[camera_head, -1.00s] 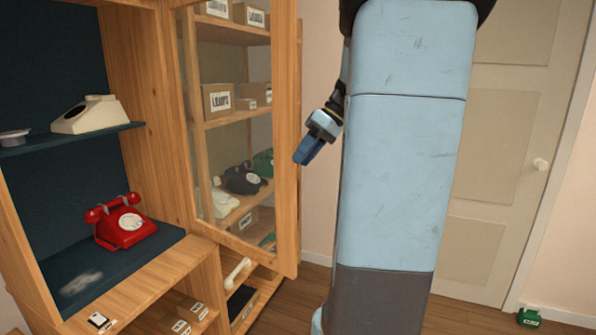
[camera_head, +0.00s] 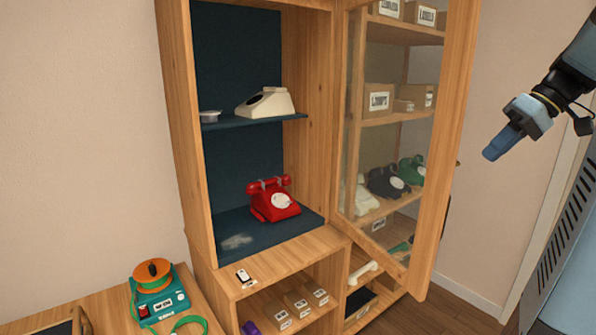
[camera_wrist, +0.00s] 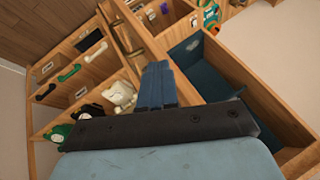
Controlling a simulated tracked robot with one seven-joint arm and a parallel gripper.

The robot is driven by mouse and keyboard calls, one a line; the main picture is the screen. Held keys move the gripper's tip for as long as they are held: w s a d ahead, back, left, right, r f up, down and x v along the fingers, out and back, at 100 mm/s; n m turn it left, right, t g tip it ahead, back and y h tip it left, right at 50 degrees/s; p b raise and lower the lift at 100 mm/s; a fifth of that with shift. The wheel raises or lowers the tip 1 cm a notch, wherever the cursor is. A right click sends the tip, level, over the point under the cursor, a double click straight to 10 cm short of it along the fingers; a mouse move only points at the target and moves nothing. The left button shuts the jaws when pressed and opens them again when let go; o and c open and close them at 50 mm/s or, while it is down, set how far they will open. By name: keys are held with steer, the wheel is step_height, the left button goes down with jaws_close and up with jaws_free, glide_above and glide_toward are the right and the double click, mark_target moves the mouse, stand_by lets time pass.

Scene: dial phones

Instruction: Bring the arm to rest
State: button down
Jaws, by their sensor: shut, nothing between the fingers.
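My gripper (camera_head: 504,143) is at the right in the head view, with its blue fingers together and nothing between them. It hangs in free air to the right of the open glass cabinet door (camera_head: 450,150). In the wrist view my gripper (camera_wrist: 156,68) shows its fingers side by side, pointing up the picture, with the cabinet beyond. Only the forearm end of my arm shows at the right edge in the head view. The rest of the arm is out of the picture.
A red dial phone (camera_head: 274,204) stands on the lower dark shelf, and a cream phone (camera_head: 266,103) on the upper one. More phones, including a black one (camera_head: 386,183), stand behind the glass. A teal device (camera_head: 158,297) with an orange reel stands at lower left.

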steer(key=s+a+f+m+t+h, duration=0.1)
steer(key=s+a+f+h, duration=0.1)
steer(key=a, duration=0.5)
steer(key=s+a+f+m+t+h, duration=0.1)
steer(key=s+a+f+h, duration=0.1)
steer(key=s+a+f, duration=0.2)
steer(key=s+a+f+m+h, duration=0.1)
steer(key=s+a+f, duration=0.3)
steer(key=a, duration=0.6)
steer(key=shift+s+m+t+h, duration=0.4)
steer(key=shift+s+h, duration=0.3)
steer(key=shift+s, duration=0.2)
steer(key=shift+a, duration=0.15)
